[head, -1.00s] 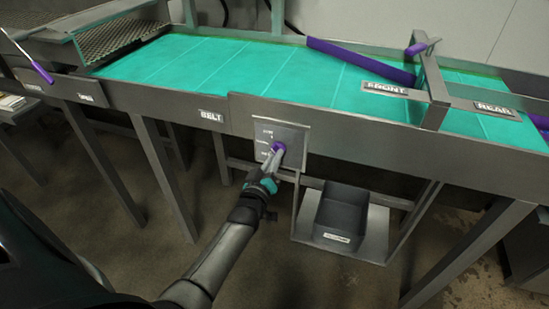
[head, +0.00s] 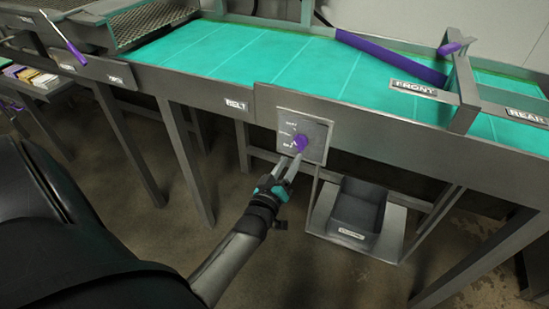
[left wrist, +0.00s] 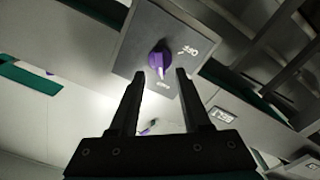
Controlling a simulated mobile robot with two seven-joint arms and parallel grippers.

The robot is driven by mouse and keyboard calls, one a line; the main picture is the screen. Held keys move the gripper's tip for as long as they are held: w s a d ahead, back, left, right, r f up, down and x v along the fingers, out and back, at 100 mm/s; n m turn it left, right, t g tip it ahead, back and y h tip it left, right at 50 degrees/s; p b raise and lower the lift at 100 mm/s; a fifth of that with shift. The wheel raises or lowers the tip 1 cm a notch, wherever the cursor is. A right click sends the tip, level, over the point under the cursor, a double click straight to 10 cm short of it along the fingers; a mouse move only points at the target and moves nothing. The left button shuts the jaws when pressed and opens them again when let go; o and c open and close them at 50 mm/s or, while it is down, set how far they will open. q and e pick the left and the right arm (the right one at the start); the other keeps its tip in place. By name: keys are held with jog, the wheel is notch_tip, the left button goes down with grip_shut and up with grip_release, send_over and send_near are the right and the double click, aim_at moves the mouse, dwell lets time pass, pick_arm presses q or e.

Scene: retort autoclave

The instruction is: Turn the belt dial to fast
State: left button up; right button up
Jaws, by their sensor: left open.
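The purple belt dial (head: 300,142) sits on a grey plate (head: 318,131) on the front of the conveyor, right of the BELT label (head: 236,105). Small labels run down the plate's left side, too small to read surely. My left gripper (head: 292,162) is open and empty, just below and in front of the dial. In the left wrist view, the dial (left wrist: 158,57) shows beyond the two spread fingertips (left wrist: 160,74), roughly centred between them. The fingers do not grip it. Its pointer is directed down toward a small label (left wrist: 163,84) there. My right gripper is out of view.
The teal conveyor belt (head: 250,50) runs above the dial. A dark bin (head: 358,208) stands on a low shelf right of my left gripper. Metal legs (head: 185,155) stand to the left.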

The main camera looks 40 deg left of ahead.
pick_arm(q)
jog(key=p+v, duration=0.1)
jog(key=v, duration=0.9)
jog(key=shift+a, duration=0.1)
